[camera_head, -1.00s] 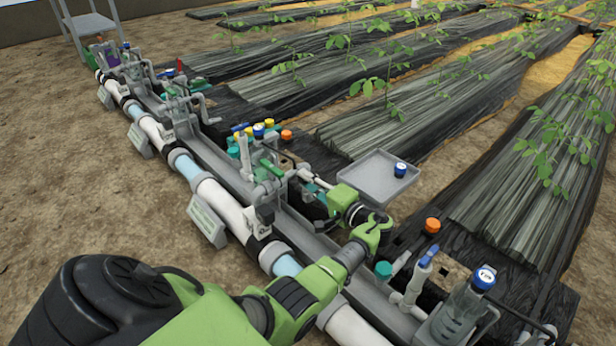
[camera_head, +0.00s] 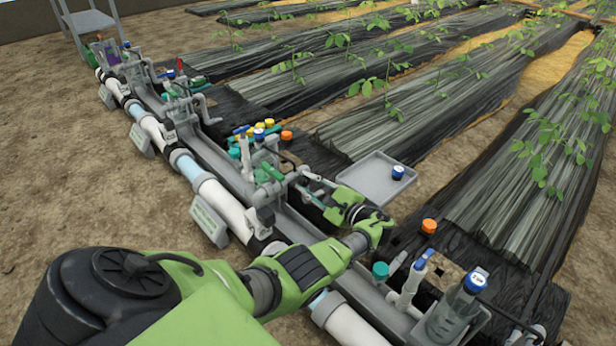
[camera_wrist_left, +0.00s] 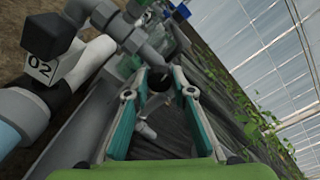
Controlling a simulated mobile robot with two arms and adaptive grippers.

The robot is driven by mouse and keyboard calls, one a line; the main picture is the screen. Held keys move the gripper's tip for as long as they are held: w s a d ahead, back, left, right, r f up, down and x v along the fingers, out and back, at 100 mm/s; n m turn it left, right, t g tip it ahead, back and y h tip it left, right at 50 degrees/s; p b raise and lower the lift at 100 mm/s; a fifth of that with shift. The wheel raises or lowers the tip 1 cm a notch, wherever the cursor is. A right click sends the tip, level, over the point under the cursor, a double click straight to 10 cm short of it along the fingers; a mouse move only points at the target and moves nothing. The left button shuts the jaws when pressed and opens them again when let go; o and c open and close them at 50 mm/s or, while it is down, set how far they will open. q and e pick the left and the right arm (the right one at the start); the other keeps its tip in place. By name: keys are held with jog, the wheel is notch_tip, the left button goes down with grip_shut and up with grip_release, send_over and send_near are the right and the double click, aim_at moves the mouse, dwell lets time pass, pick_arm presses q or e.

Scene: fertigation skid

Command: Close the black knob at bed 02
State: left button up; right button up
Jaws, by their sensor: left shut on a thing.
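My left gripper (camera_head: 314,194) reaches over the pipework in the middle of the head view, its fingers pointing up and left. In the left wrist view the two teal-edged fingers of this gripper (camera_wrist_left: 160,94) stand on either side of a dark, round part that looks like the black knob (camera_wrist_left: 158,82). The fingers are shut on it, though the exact contact is partly hidden. A block marked 02 (camera_wrist_left: 40,69) sits left of the fingers on the pipe. The knob is too small and hidden to make out in the head view. My right gripper is not in view.
A valve with a green handle (camera_head: 268,171) stands close left of the gripper. A grey tray (camera_head: 368,182) with a blue-capped item (camera_head: 398,172) lies behind it. A clear bottle (camera_head: 455,308) and a blue-topped valve (camera_head: 415,275) stand at the right. Open soil lies left.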

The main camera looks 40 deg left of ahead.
pick_arm(q)
jog(key=shift+m, duration=0.8)
jog(key=o, duration=1.1)
jog(key=shift+f, duration=0.1)
jog(key=shift+o, duration=0.2)
jog(key=shift+d, duration=0.1)
jog(key=d, duration=0.7)
jog(key=shift+s+d+r, duration=0.2)
